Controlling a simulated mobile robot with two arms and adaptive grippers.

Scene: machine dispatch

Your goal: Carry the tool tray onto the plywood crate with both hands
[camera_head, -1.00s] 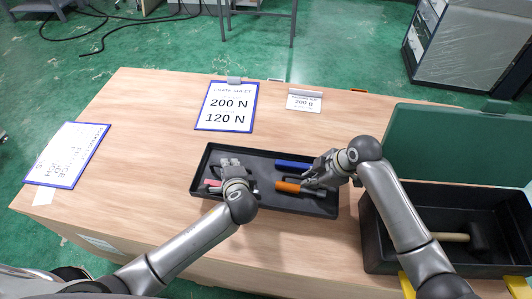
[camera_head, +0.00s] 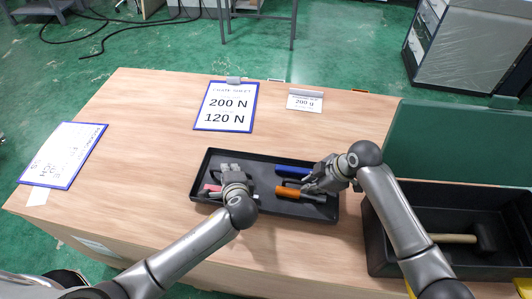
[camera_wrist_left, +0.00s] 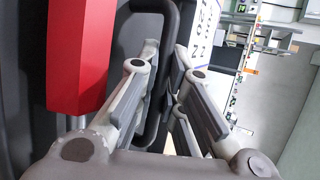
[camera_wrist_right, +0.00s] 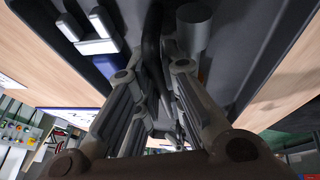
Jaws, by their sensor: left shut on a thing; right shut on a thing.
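The black tool tray (camera_head: 262,178) is level over the pale wooden top (camera_head: 150,150); I cannot tell whether it touches it. In it lie a red tool (camera_head: 211,188), a blue tool (camera_head: 292,171) and an orange-handled tool (camera_head: 300,194). My left gripper (camera_head: 232,172) is shut on a black tray handle (camera_wrist_left: 173,45), at the tray's left part, beside the red tool (camera_wrist_left: 78,55). My right gripper (camera_head: 310,184) is shut on the other dark handle (camera_wrist_right: 152,35), at the tray's right part. The fingers partly hide both handles.
An open black toolbox (camera_head: 376,240) with a green lid (camera_head: 450,140) stands close to the tray's right; a mallet (camera_head: 482,237) lies in it. A clipboard sheet (camera_head: 226,106), a small card (camera_head: 304,101) and another sheet (camera_head: 64,155) lie around.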

